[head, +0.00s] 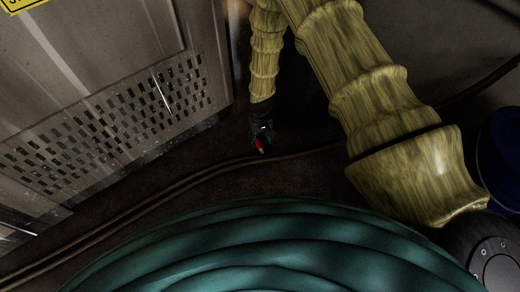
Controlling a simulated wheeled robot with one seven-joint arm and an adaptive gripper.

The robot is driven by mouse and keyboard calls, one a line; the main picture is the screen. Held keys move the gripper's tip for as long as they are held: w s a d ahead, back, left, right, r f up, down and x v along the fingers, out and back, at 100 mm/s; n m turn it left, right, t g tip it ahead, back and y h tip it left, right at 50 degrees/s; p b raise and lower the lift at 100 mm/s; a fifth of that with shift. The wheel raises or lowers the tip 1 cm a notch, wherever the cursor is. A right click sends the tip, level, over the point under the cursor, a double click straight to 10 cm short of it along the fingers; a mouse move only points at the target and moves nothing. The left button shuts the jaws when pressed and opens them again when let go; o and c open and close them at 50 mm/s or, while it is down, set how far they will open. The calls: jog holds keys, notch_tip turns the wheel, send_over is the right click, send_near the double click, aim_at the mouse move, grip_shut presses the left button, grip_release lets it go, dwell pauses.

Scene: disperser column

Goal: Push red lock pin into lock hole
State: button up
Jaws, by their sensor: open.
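My gripper (261,140) is small and dark in the upper middle of the head view, at the end of my arm, which reaches down toward the dark floor. The gripper is open. I cannot make out the lock hole in this view.
A grey metal cabinet (110,70) with a slotted grille stands to the left, with a yellow sign (20,5) at the top left corner. Dark cables (130,210) run along the floor past the gripper. Dark floor lies between the cabinet and the gripper.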

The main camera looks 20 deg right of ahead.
aim_at(260, 146)
jog(key=shift+a+f+b, duration=0.15)
jog(key=shift+f+b, duration=1.8)
jog(key=shift+f, duration=0.75)
jog(key=shift+s, duration=0.1)
grip_shut()
jog(key=shift+r, duration=0.1)
